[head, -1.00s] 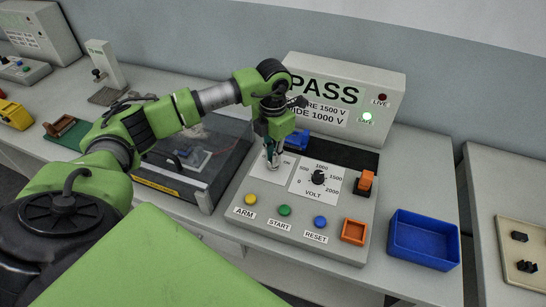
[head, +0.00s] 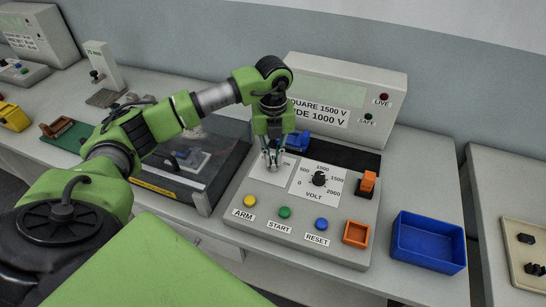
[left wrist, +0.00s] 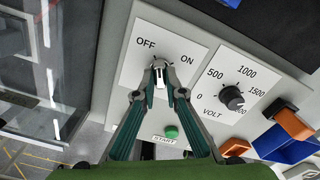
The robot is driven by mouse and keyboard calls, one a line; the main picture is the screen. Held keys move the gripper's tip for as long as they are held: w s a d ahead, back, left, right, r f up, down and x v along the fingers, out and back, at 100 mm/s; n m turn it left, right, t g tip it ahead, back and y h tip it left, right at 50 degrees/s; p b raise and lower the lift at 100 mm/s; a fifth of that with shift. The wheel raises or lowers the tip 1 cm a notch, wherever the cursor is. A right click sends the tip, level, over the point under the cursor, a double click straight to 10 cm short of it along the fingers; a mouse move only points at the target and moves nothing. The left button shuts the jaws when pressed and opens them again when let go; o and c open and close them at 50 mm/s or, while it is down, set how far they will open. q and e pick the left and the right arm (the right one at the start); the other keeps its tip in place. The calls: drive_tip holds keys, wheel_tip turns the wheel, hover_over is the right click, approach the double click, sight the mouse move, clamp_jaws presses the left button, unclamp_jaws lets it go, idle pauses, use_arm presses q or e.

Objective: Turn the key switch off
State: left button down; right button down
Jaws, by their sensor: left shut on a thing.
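The key switch (left wrist: 159,80) sits on a white plate (left wrist: 140,65) marked OFF at upper left and ON at upper right. My left gripper (head: 273,163) is over that plate on the grey test console (head: 235,190). In the left wrist view its fingertips (left wrist: 160,72) are closed on the key from both sides. The fingers hide part of the key, so its exact angle is hard to tell. The LIVE lamp (head: 387,98) and SAFE lamp (head: 368,117) look dark. My right gripper is not in view.
The VOLT knob (head: 319,179) stands just right of the key plate. Yellow (head: 250,200), green (head: 285,212) and blue (head: 321,224) buttons line the front. An orange part (head: 368,181) stands at the right. A blue bin (head: 428,242) lies beyond; a clear-lidded box (head: 200,160) stands left.

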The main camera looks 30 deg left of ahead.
sight(273, 160)
use_arm(q)
drive_tip(key=n, duration=0.3)
drive_tip(key=shift+w+r, duration=0.1)
drive_tip(key=shift+w, duration=0.05)
drive_tip(key=shift+a+n, duration=0.1)
drive_tip(key=shift+n, duration=0.4)
drive_tip(key=c, duration=2.1)
unclamp_jaws()
wheel_tip(273, 160, up, 12)
drive_tip(key=shift+f, duration=0.1)
